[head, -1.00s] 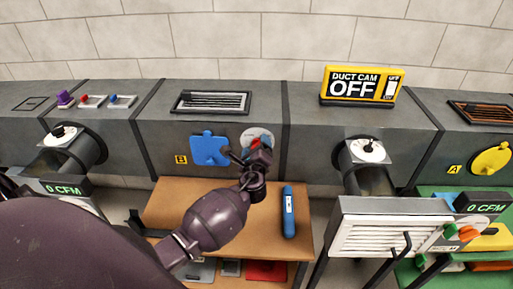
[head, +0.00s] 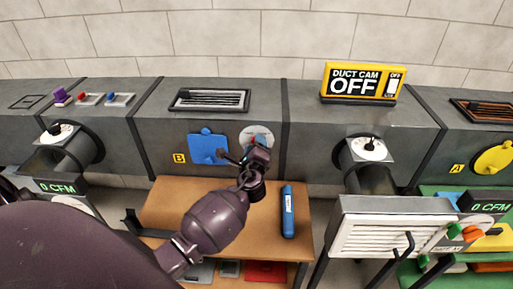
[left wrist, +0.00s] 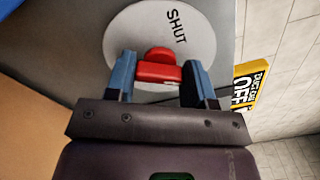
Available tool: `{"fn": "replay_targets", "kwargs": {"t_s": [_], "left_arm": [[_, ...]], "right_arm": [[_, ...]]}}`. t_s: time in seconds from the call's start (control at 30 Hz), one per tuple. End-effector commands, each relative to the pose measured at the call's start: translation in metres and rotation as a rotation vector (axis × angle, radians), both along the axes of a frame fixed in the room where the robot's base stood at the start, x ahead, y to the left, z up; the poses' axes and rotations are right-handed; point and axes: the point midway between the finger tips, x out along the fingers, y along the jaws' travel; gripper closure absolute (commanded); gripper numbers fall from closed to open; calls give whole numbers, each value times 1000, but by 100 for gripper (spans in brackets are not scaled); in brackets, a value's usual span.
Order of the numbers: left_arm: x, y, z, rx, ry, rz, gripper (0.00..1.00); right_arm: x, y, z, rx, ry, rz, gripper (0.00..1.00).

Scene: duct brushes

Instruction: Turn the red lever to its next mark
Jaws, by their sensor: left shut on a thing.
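The red lever (left wrist: 158,72) sits on a round pale dial (left wrist: 205,40) marked SHUT in the left wrist view. The dial (head: 258,132) also shows on the front of the grey duct in the head view, where my gripper hides most of its lower part. My left gripper (left wrist: 160,78) has its blue-tipped fingers on either side of the lever and is shut on it. In the head view the left gripper (head: 259,153) is right in front of the dial. My right gripper is in neither view.
A blue cover (head: 208,147) marked B is left of the dial. A wooden bench (head: 165,205) below carries a blue tool (head: 288,212). A white louvred box (head: 392,232) stands at the right front.

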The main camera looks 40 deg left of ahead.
Motion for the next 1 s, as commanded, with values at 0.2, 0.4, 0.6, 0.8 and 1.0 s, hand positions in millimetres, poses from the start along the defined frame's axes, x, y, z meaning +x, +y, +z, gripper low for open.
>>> {"fn": "replay_targets", "kwargs": {"t_s": [0.2, 0.4, 0.6, 0.8, 1.0], "left_arm": [[0, -1, -6, -172, -101, 1, 75], [-1, 0, -6, -334, -199, 2, 75], [-1, 0, -6, -497, -300, 3, 75], [0, 0, -6, -659, -400, 4, 75], [0, -1, -6, -817, -496, 4, 75]], "right_arm": [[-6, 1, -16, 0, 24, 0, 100], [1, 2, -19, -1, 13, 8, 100], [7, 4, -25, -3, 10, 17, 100], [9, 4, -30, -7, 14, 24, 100], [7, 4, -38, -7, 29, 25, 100]]}}
